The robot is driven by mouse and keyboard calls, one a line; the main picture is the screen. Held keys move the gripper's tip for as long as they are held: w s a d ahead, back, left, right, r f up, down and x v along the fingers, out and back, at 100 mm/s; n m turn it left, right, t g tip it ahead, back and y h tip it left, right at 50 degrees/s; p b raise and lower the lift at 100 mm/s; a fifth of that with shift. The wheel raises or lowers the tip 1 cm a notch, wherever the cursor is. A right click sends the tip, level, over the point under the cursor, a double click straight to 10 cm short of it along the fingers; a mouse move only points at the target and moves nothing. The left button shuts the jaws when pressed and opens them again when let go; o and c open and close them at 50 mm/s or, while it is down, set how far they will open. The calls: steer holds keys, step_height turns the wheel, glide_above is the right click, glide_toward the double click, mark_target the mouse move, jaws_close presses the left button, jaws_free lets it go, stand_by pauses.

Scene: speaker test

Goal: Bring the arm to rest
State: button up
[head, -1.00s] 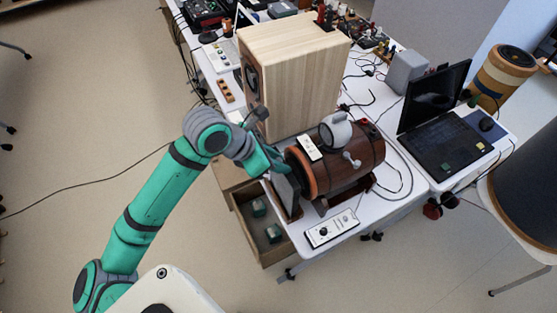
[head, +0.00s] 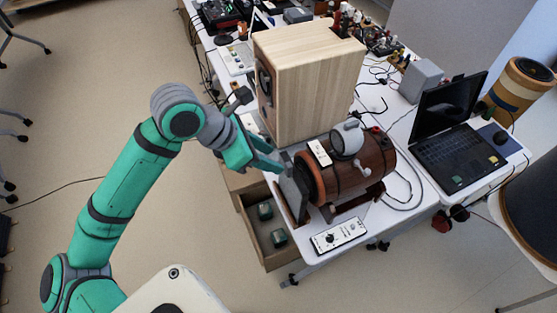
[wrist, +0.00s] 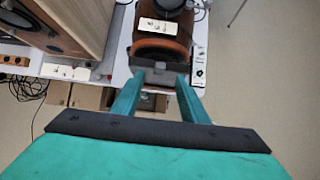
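My arm is green and grey and reaches up from the lower left in the head view. My gripper (head: 276,162) is beside the table, just left of the dark panel (head: 291,191) at the end of a brown wooden barrel (head: 352,172). In the wrist view, my gripper (wrist: 160,78) has its two green fingers spread apart, with nothing visible held between them. The dark panel and barrel end lie beyond the fingertips. I cannot tell whether a fingertip touches the panel.
A large wooden speaker box (head: 318,82) stands close behind my gripper. Below is an open drawer (head: 263,248) with green blocks. A white control strip (head: 338,236), laptop (head: 455,135) and cables are on the white table (head: 400,214). Floor on the left is mostly clear.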

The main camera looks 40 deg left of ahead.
steer(key=shift+v, duration=0.75)
